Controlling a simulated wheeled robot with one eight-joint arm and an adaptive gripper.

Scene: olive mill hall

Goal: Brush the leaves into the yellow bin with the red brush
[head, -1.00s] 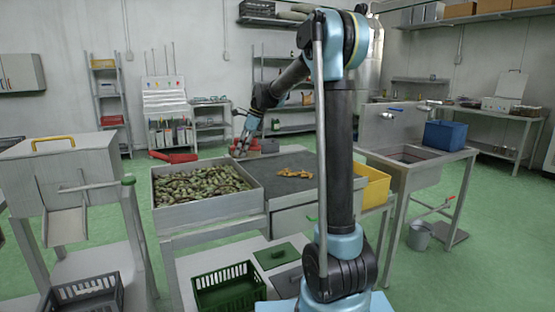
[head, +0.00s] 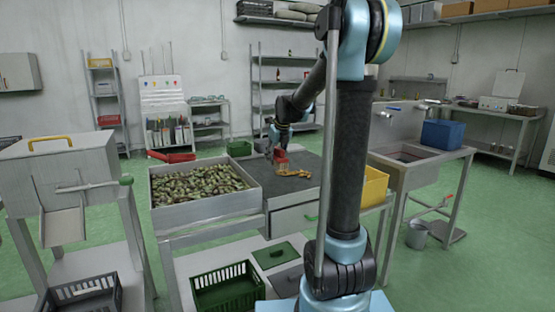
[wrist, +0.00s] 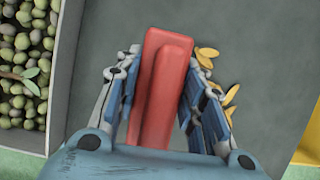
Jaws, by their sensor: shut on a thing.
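My gripper (wrist: 160,105) is shut on the red brush (wrist: 163,80), with the brush's long body between the two fingers. In the head view the red brush (head: 280,156) is at the left end of the leaf pile, low over the dark grey table top. The yellow leaves (head: 294,172) lie on that top, right of the brush; in the wrist view some leaves (wrist: 206,55) show beside the right finger, partly hidden by it. The yellow bin (head: 375,186) stands at the table's right end, partly hidden behind my arm; its edge (wrist: 309,145) shows at lower right in the wrist view.
A grey tray full of olives (head: 207,209) stands directly left of the work top, its wall rising beside it. A sink (head: 412,155) is to the right. A green crate (head: 228,287) sits on the shelf below. The top between the leaves and the bin looks clear.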

